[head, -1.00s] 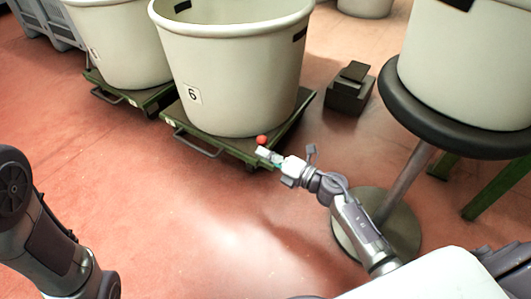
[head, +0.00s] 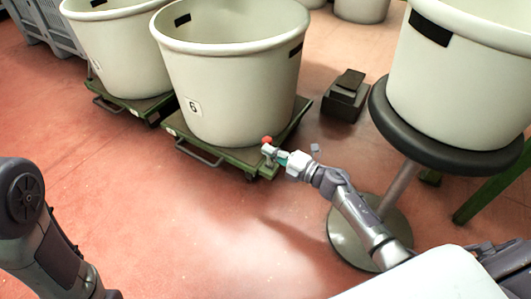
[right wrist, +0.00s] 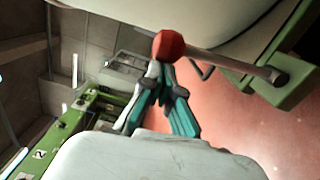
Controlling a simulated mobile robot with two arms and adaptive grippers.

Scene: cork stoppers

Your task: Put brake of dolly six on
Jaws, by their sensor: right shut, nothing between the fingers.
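Dolly six (head: 226,163) is a low green dolly under a large cream tub (head: 235,85) with a "6" label (head: 193,106). A red-knobbed lever (head: 267,139) is at its near right corner. In the right wrist view, the red knob (right wrist: 168,45) sits just beyond my fingertips, with its grey rod running right to a pivot by the green frame. My right gripper (head: 272,152) is shut and empty, close against the knob's near side; it also shows in the right wrist view (right wrist: 160,75). I cannot tell whether they touch. My left gripper is out of view.
Another tub on a green dolly (head: 128,103) stands to the left. A round dark-topped stand (head: 400,125) bearing a cream tub is close on the right. A dark pedal-like block (head: 345,97) lies behind. The red floor (head: 170,220) in front is clear.

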